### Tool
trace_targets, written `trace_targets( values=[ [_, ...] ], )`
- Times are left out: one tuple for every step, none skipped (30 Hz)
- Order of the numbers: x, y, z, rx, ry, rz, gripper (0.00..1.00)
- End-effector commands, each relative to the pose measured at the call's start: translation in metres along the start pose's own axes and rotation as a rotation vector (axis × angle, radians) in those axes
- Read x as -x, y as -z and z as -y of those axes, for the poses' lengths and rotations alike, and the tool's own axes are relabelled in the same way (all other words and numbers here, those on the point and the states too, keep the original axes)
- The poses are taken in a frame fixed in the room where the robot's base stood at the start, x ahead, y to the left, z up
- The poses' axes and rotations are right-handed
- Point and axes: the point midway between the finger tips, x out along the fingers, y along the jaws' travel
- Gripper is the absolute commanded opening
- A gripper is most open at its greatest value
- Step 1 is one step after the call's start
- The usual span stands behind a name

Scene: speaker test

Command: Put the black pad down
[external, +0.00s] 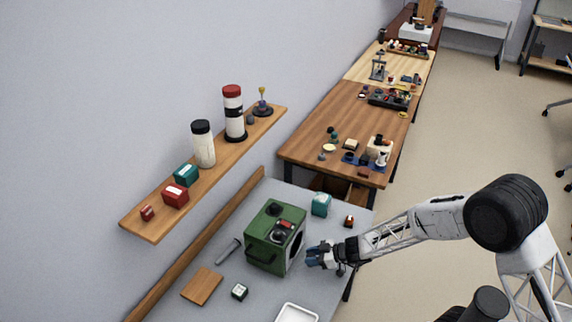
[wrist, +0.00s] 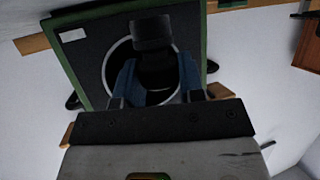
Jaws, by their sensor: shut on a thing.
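My gripper (external: 314,256) is beside the front face of the green speaker box (external: 262,254). In the wrist view my gripper (wrist: 155,78) has its blue fingers on either side of a black pad (wrist: 152,32), and it is shut on it. The pad is in front of the round ring on the dark face of the green box (wrist: 99,14). I cannot tell whether the pad touches that face. In the external view the pad is too small or hidden to make out.
A shelf (external: 148,229) is above left.

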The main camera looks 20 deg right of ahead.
Motion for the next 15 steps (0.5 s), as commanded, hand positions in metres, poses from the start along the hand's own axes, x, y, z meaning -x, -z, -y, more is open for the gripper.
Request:
trace_targets(
  values=[
    [-0.002,-0.0133,0.0038,-0.005,0.005,0.012,0.07],
    [-0.0023,-0.0144,0.004,-0.005,0.005,0.013,0.07],
    [-0.0025,-0.0154,0.0043,-0.005,0.005,0.014,0.07],
    [-0.0026,-0.0158,0.0044,-0.005,0.006,0.014,0.07],
    [-0.0026,-0.0161,0.0044,-0.005,0.006,0.015,0.07],
    [-0.0027,-0.0166,0.0046,-0.005,0.006,0.015,0.37],
    [-0.0027,-0.0168,0.0046,-0.005,0.006,0.016,0.42],
    [-0.0027,-0.017,0.0047,-0.005,0.006,0.016,0.47],
    [-0.0028,-0.0172,0.0047,-0.006,0.006,0.016,0.53],
    [-0.0028,-0.0172,0.0047,-0.006,0.006,0.016,0.57],
    [-0.0028,-0.0173,0.0047,-0.006,0.006,0.016,0.61],
    [-0.0028,-0.0173,0.0047,-0.006,0.006,0.016,0.61],
    [-0.0028,-0.0173,0.0047,-0.006,0.006,0.016,0.61],
    [-0.0027,-0.0173,0.0047,-0.006,0.006,0.017,0.61],
    [-0.0027,-0.0173,0.0047,-0.006,0.006,0.017,0.61]
  ],
)
